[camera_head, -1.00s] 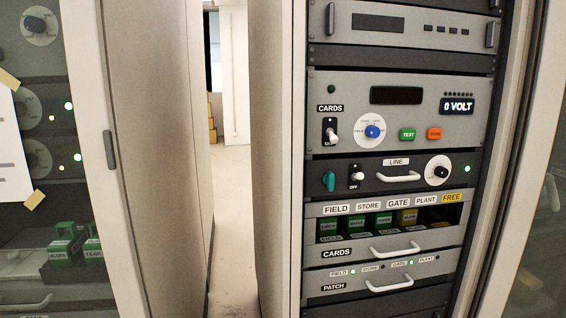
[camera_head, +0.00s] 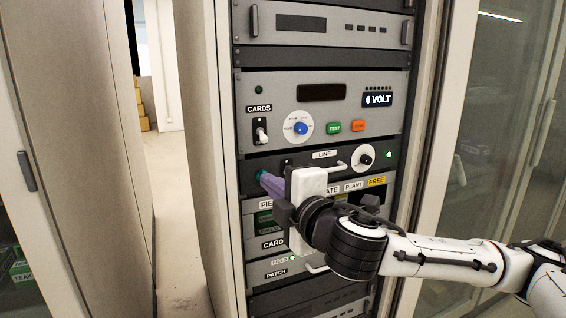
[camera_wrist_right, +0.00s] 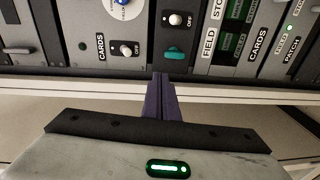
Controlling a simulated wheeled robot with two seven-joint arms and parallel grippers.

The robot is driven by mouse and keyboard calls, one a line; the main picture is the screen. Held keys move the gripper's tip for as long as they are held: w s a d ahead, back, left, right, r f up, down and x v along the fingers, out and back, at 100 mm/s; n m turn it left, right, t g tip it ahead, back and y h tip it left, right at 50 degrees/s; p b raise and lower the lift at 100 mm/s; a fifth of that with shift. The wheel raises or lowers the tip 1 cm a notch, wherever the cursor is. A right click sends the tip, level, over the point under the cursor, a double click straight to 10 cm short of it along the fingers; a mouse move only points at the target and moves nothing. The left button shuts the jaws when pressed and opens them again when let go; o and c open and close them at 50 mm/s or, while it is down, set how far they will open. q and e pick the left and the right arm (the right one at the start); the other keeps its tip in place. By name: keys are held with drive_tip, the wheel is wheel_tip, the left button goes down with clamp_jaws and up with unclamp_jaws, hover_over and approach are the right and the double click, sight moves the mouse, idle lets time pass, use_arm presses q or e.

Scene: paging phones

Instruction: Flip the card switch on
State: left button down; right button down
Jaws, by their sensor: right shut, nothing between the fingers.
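The card switch (camera_head: 261,131) is a small white toggle on a black plate under the CARDS label (camera_head: 259,109), at the left of the upper grey panel. Its lever appears to point down. In the wrist view the card switch (camera_wrist_right: 125,50) shows left of the fingertips, beside its CARDS label. My right gripper (camera_head: 264,177) has purple fingers, shut and empty, in front of the LINE panel near the teal knob, below the card switch. In the wrist view its fingertips (camera_wrist_right: 161,77) are together, apart from the card switch. My left gripper is out of view.
A teal knob (camera_wrist_right: 174,53) and another white toggle (camera_wrist_right: 176,19) sit close to the fingertips. The rack's frame edge stands left.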

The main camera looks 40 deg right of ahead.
sight(260, 146)
wheel_tip(260, 146, up, 4)
drive_tip(key=d+h, duration=0.1)
drive_tip(key=d, duration=0.1)
drive_tip(key=shift+t, duration=0.3)
drive_tip(key=shift+p+x, duration=0.75)
drive_tip(key=shift+x, duration=3.3)
drive_tip(key=shift+d+f, duration=0.1)
drive_tip(key=shift+d, duration=0.05)
